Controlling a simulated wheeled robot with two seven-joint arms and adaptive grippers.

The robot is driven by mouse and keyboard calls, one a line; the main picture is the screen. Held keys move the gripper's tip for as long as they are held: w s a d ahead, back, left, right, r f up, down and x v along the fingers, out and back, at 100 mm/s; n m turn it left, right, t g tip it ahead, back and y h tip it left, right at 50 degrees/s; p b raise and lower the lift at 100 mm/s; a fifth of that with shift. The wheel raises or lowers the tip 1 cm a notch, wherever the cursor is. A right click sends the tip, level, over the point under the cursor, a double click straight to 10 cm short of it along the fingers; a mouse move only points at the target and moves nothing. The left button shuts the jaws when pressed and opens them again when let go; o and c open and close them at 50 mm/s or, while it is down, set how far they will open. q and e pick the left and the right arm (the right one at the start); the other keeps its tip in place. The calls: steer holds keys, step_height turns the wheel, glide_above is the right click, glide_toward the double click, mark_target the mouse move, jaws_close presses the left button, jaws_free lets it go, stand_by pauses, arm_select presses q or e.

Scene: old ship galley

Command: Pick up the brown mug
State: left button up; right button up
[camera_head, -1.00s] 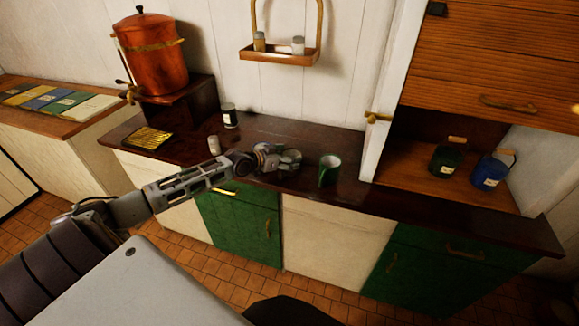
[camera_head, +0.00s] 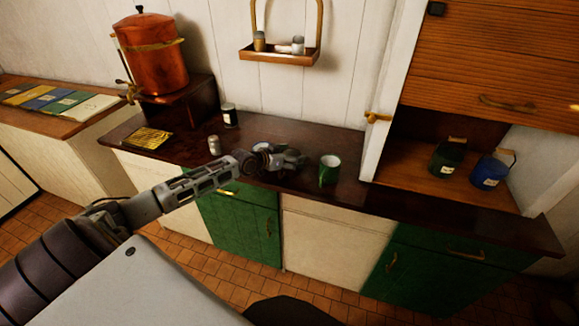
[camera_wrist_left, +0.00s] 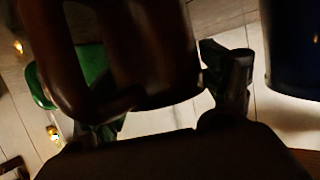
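The brown mug (camera_wrist_left: 160,55) fills the upper left of the left wrist view, very close and dark, its looped handle toward the left. In the head view I cannot make it out; my left gripper (camera_head: 288,160) covers that part of the dark counter. In the left wrist view the fingers of my left gripper (camera_wrist_left: 165,100) show on both sides of the mug's lower part. The right-hand finger comes close to its side. The left-hand one is partly hidden behind the mug, so a firm grasp cannot be confirmed. My right gripper is not in view.
A green mug (camera_head: 329,170) stands just right of my left gripper on the dark counter (camera_head: 385,200). A dark blue object (camera_wrist_left: 295,50) is close at right in the wrist view. Tins (camera_head: 230,115) and a copper urn (camera_head: 150,55) stand left. Clear counter lies further right.

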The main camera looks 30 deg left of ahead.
arm_select(q)
steer(key=c, duration=0.8)
steer(key=shift+r, duration=0.15)
steer(key=shift+r, duration=4.9)
